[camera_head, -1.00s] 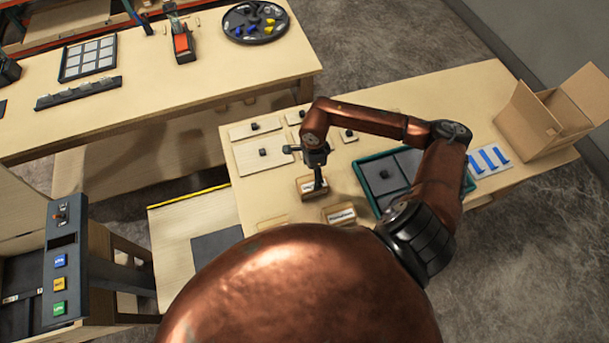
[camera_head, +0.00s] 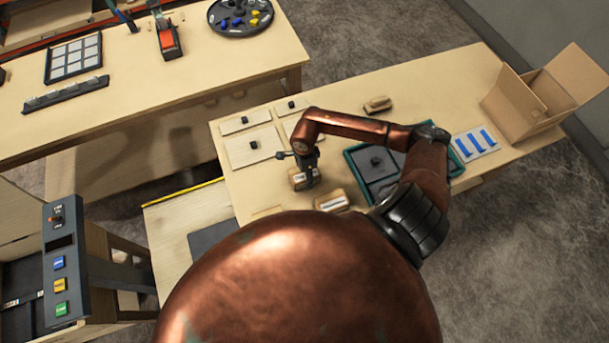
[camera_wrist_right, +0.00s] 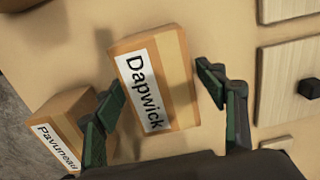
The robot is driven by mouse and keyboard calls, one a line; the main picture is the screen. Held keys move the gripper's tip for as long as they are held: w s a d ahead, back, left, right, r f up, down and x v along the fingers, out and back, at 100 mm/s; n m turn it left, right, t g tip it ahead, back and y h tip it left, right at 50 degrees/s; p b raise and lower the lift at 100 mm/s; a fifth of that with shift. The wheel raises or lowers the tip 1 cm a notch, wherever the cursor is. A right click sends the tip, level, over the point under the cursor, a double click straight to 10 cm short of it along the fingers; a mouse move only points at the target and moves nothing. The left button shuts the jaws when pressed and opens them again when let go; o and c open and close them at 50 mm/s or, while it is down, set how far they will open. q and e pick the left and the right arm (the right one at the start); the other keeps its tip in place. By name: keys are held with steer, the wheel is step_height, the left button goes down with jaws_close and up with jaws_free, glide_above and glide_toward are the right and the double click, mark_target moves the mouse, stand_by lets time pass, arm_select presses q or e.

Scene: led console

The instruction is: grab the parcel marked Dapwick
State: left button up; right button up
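The parcel marked Dapwick (camera_wrist_right: 157,82) is a light brown block with a white label. It lies between the spread fingers of my right gripper (camera_wrist_right: 160,92) in the right wrist view, with a visible gap to the right finger. Whether the left finger touches it, I cannot tell. In the head view my right gripper (camera_head: 309,176) is at the parcel (camera_head: 297,181) and partly covers it. A second parcel, marked Pavuneau (camera_wrist_right: 58,138), lies just left of the left finger; it also shows in the head view (camera_head: 332,202). My left gripper is out of view.
Flat panels with black knobs (camera_head: 253,147) lie left of the parcels. A teal-rimmed tray (camera_head: 357,168) is on their right, and another brown block (camera_head: 377,104) lies behind my arm. An open cardboard box (camera_head: 520,105) stands at the table's right end.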

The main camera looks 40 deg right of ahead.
steer(key=c, duration=1.3)
steer(key=shift+o, duration=0.2)
